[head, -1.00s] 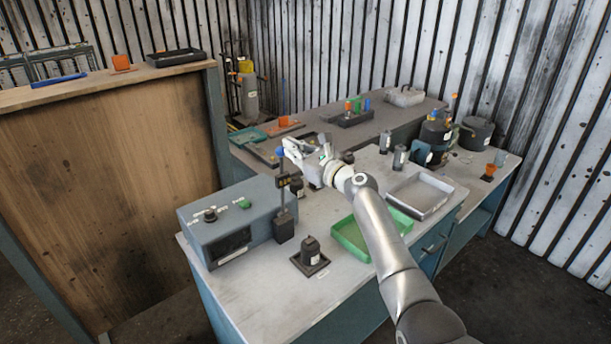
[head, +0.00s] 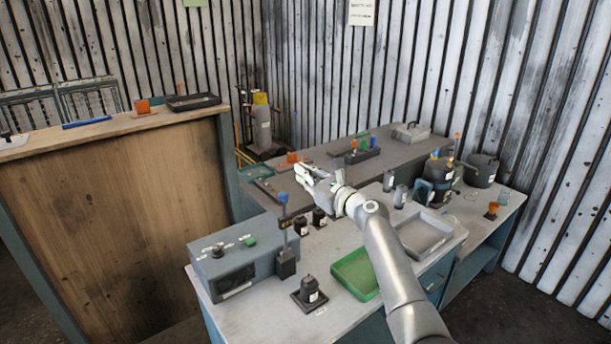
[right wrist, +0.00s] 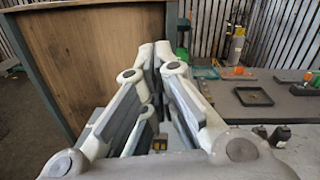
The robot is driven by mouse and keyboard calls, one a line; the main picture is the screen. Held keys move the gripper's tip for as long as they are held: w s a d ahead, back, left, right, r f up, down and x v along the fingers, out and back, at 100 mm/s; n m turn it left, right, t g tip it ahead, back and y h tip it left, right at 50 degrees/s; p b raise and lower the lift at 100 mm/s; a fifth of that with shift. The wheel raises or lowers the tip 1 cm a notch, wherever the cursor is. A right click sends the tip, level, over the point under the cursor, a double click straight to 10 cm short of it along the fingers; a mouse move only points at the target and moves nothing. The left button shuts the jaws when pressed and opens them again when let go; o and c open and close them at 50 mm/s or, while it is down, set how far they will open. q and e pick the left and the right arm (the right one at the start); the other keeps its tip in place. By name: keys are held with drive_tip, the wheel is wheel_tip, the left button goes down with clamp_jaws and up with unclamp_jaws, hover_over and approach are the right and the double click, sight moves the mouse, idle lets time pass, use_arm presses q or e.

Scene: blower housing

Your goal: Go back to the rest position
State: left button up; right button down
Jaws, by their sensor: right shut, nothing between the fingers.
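My right gripper (head: 309,174) is raised above the workbench in the head view, its arm coming in from the lower right. It is shut and empty. In the right wrist view the gripper (right wrist: 155,50) points away from the camera, with its fingertips together in front of the wooden panel. The fingers hide part of the bench below. My left gripper is not in view.
Near the right gripper stand a blue-topped post (head: 284,225) and a grey control box (head: 236,258). A green tray (head: 356,274), a grey tray (head: 428,235) and a dark motor-like part (head: 310,290) are on the bench. A wooden-topped counter (head: 110,131) is at left.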

drive_tip(key=s+d+f+n+g+h, duration=0.25)
drive_tip(key=s+f+n, duration=0.65)
drive_tip(key=s+f, duration=0.45)
drive_tip(key=s+d+f+n+g+h, duration=0.2)
drive_tip(key=s+d+f+n+g, duration=0.2)
drive_tip(key=s+f+n, duration=0.75)
drive_tip(key=s+d+f+n+g+h, duration=0.1)
drive_tip(key=s+d+n+h, duration=0.2)
drive_tip(key=s, duration=0.7)
drive_tip(key=s+d+f+n+g+h, duration=0.1)
drive_tip(key=s+d+n+g+h, duration=0.1)
drive_tip(key=s+d, duration=0.6)
drive_tip(key=s+d+f+n+g+h, duration=0.1)
drive_tip(key=s+d+n+h, duration=0.15)
drive_tip(key=s, duration=0.95)
wheel_tip(320, 180, down, 34)
drive_tip(key=s+g+b, duration=0.1)
drive_tip(key=g+b, duration=0.1)
drive_tip(key=b, duration=0.6)
drive_tip(key=s+d+f+b, duration=0.1)
drive_tip(key=s+f+b, duration=0.2)
drive_tip(key=s+f, duration=0.5)
drive_tip(key=s+d+f+b, duration=0.1)
drive_tip(key=s+f+b, duration=0.2)
drive_tip(key=s+f, duration=0.6)
wheel_tip(320, 180, down, 6)
drive_tip(key=shift+d+f+n+g, duration=0.15)
drive_tip(key=shift+f+n+g, duration=0.05)
drive_tip(key=shift+n+g, duration=0.15)
